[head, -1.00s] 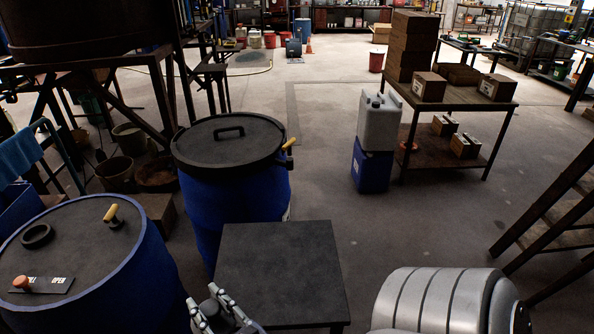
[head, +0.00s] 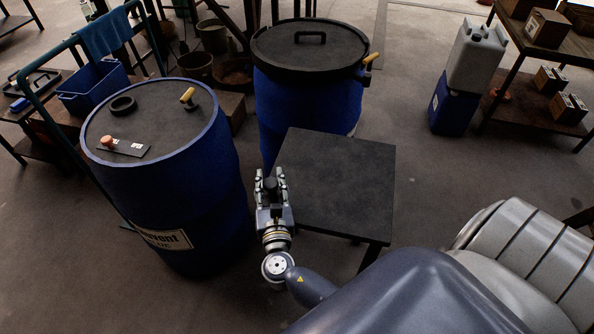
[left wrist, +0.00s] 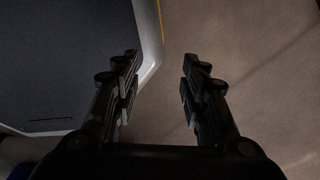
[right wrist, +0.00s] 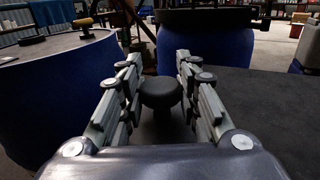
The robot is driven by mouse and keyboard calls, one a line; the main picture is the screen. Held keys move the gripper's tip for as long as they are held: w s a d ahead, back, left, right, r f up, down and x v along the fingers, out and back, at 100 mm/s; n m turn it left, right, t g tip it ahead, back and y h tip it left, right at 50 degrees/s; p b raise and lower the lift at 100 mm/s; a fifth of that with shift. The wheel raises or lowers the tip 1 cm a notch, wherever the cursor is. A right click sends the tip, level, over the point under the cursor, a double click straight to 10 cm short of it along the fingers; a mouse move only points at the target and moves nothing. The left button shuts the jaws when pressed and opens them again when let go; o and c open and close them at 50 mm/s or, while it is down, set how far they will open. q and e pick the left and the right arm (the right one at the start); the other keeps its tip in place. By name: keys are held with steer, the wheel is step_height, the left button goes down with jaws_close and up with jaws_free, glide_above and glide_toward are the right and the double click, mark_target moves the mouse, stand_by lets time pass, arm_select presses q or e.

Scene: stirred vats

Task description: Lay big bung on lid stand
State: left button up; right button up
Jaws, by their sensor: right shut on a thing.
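The big bung is a dark, round-topped piece held between the fingers of my right gripper (head: 270,188). In the right wrist view the bung (right wrist: 161,92) sits between the two fingers of the gripper (right wrist: 163,100), upright as far as I can see. The lid stand looks to be the black square-topped table (head: 345,190); its top also shows at right in the right wrist view (right wrist: 262,110). My right gripper is at the left edge of this top; its height over it is hard to tell. My left gripper (left wrist: 158,80) is open and empty, seen only in the left wrist view.
A blue drum (head: 180,190) stands left, with a black ring (head: 123,106), orange-topped piece (head: 106,141) and yellow-handled fitting (head: 187,97) on top. Another blue drum (head: 310,108) with a black handled lid (head: 310,48) stands behind the table.

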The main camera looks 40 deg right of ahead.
steer(key=d+f+b, duration=0.1)
steer(key=d, duration=0.1)
steer(key=d+f+b, duration=0.1)
steer(key=d+f, duration=0.1)
steer(key=d+f+b, duration=0.1)
steer(key=d+b, duration=0.1)
steer(key=d, duration=0.1)
steer(key=shift+w+f, duration=0.1)
steer(key=shift+f, duration=0.1)
arm_select(q)
steer(key=f, duration=0.2)
steer(key=w+f, duration=0.1)
steer(key=f, duration=0.1)
steer(key=shift+d, duration=0.2)
arm_select(e)
steer(key=shift+r, duration=0.1)
steer(key=o, duration=1.1)
steer(key=shift+c, duration=0.2)
arm_select(q)
steer(key=shift+s, duration=0.1)
